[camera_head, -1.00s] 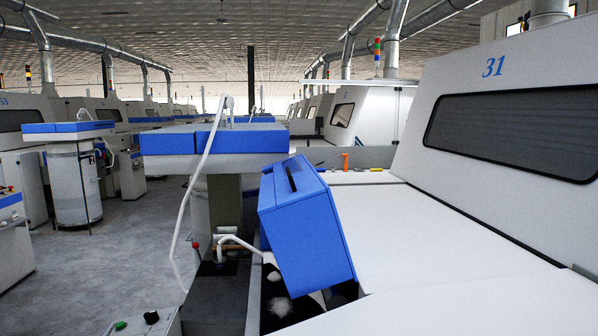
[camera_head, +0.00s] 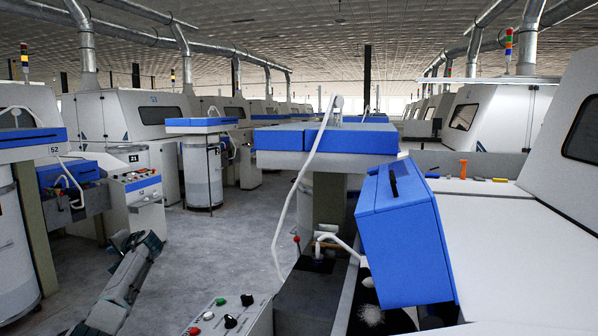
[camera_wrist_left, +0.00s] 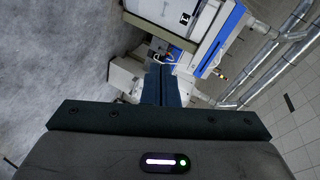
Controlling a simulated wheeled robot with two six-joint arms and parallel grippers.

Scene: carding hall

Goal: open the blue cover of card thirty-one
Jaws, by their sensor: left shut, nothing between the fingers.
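The blue cover (camera_head: 402,240) of card thirty-one is at the right of the head view, a box-like hood with a dark slot in its top. It sits tilted up, with a dark gap under its near left side where white fibre (camera_head: 370,315) shows. My left gripper (camera_head: 142,243) is at the lower left of the head view, over the aisle floor, well apart from the cover. It is shut and empty. In the left wrist view its fingers (camera_wrist_left: 162,84) point away from the camera, together. The cover is not clearly seen there. My right gripper is out of view.
A control box (camera_head: 232,316) with buttons stands front centre. A white hose (camera_head: 300,190) hangs by the blue-topped can coiler (camera_head: 325,139). Small coloured tools (camera_head: 463,169) lie on the card's ledge. Another card's panel (camera_head: 140,183) is at left. The grey aisle floor (camera_head: 225,235) is clear.

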